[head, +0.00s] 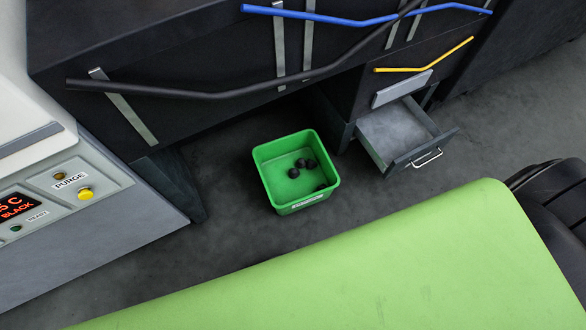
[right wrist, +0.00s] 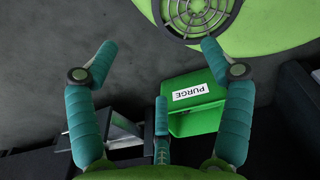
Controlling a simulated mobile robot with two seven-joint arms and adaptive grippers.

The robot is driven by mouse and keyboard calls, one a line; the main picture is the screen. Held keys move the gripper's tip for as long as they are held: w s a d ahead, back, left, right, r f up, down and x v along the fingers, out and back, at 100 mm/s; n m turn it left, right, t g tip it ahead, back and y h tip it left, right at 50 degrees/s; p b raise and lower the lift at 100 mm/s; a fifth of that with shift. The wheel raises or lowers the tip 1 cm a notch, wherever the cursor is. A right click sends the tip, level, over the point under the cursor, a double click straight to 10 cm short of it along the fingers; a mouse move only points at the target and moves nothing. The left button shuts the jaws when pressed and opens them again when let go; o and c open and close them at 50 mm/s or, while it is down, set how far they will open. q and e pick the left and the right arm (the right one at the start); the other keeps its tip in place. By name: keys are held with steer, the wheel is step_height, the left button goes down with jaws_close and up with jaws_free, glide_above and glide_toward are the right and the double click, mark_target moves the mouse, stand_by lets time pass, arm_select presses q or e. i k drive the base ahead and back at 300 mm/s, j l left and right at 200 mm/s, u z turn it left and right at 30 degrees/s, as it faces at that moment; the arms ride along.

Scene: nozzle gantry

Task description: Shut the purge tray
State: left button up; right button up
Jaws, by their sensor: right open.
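A grey tray (head: 395,132), like a drawer, stands pulled out from the dark cabinet at the right of the head view. It has a dark front with a pale bar handle (head: 427,158), and its inside looks empty. In the right wrist view, part of the tray (right wrist: 122,128) shows low at left, partly hidden behind the fingers. My right gripper (right wrist: 158,48) is open with teal fingers spread and nothing between them. It appears above the tray and apart from it; the exact distance cannot be told. My left gripper is in no view.
A green bin (head: 262,168) with several black lumps stands on the floor left of the tray; its PURGE label (right wrist: 190,91) shows in the wrist view. Blue, black and yellow bent rods (head: 424,68) cross the cabinet fronts. A control panel (head: 65,200) is at left.

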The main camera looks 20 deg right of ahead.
mark_target(398, 134)
steer(key=z, duration=1.7)
